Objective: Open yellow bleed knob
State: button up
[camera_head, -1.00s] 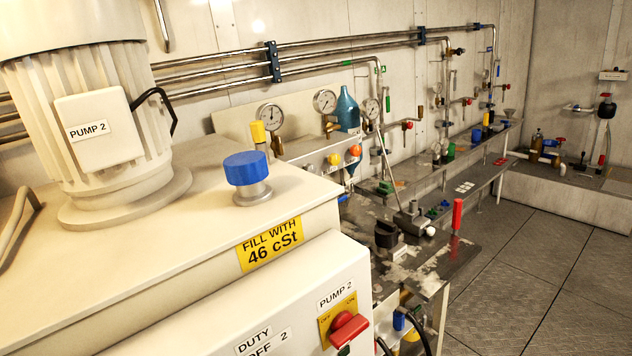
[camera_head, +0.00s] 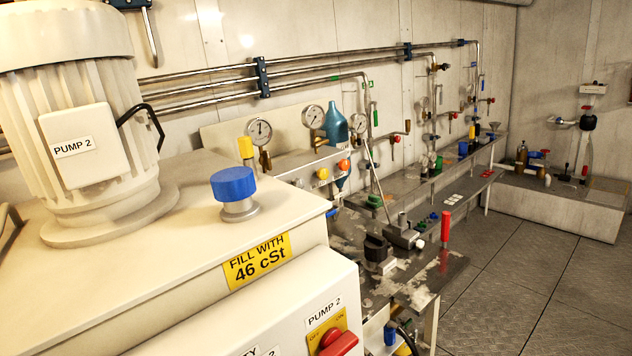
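A round yellow knob (camera_head: 323,173) shows on the front of the gauge panel (camera_head: 290,171), left of an orange knob (camera_head: 344,165). A yellow cylinder-shaped cap (camera_head: 245,147) stands left of the gauges, behind the cream tank. A small yellow part (camera_head: 403,349) is at the bottom edge, under the bench. I cannot tell from this view which of these is the bleed knob; no label on them is readable. My gripper is not in view.
The cream tank (camera_head: 180,262) with a blue filler cap (camera_head: 235,190) and the PUMP 2 motor (camera_head: 75,110) fill the left foreground. A red-and-yellow switch (camera_head: 335,340) is at its front. A bench (camera_head: 425,285) with a red upright handle (camera_head: 445,226) stands beyond. Clear floor (camera_head: 510,285) lies right.

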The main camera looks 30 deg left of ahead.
aim_at(322, 172)
jog(key=u, duration=0.45)
jog(key=k, duration=1.05)
jog(key=z, duration=0.5)
jog(key=i, duration=1.15)
jog(key=z, duration=0.6)
jog(key=i, duration=1.3)
jog(key=u, duration=0.9)
jog(key=i, duration=1)
jog(key=u, duration=0.9)
jog(key=k, duration=0.6)
jog(key=z, duration=0.05)
